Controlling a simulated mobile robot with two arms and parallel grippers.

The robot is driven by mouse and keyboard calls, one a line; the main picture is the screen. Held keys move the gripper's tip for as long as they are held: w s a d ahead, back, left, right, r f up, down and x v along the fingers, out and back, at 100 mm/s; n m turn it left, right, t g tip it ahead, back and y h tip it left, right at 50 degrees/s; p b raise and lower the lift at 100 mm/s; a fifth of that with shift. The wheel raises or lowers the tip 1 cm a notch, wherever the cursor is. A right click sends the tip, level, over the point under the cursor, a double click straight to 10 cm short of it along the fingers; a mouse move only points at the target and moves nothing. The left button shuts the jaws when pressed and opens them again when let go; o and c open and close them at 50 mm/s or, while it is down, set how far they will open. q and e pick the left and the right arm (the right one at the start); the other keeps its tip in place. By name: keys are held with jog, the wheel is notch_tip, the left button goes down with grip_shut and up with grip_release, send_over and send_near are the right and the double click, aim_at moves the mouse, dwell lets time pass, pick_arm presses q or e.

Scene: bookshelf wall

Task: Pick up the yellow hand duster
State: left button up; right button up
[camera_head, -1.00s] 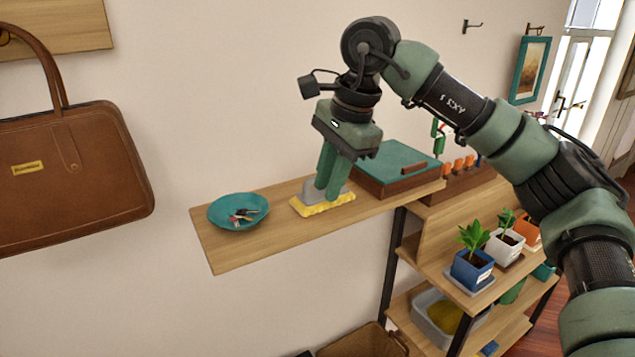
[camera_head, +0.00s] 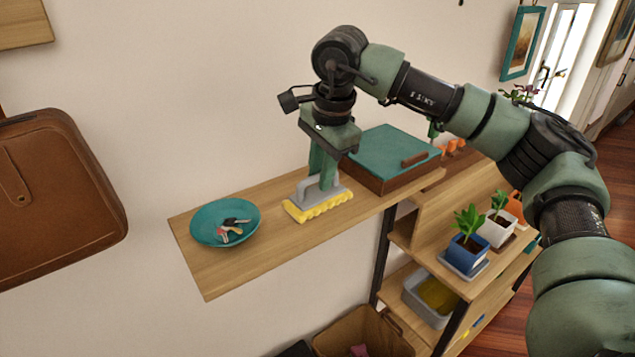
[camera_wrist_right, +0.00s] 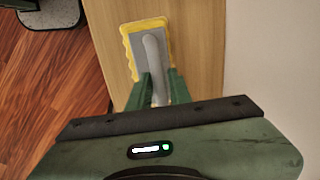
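The yellow hand duster (camera_head: 318,206) lies on the wooden shelf (camera_head: 230,269), with a yellow fringe, grey plate and grey handle. It also shows in the right wrist view (camera_wrist_right: 131,48). My right gripper (camera_head: 322,182) points down over it. In the right wrist view its two green fingers (camera_wrist_right: 160,80) stand on either side of the handle and look open around it. Contact with the handle is hard to tell. The duster rests on the shelf. My left gripper is out of view.
A teal bowl (camera_head: 212,237) with keys stands left of the duster. A box with a teal lid (camera_head: 394,150) is close behind right. Potted plants (camera_head: 466,250) stand on the lower rack at right. A brown bag (camera_head: 60,190) hangs at left.

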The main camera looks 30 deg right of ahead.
jog(key=shift+w+f, duration=0.1)
jog(key=shift+f, duration=0.4)
jog(key=shift+c, duration=0.3)
grip_shut()
jog(key=shift+r, duration=0.1)
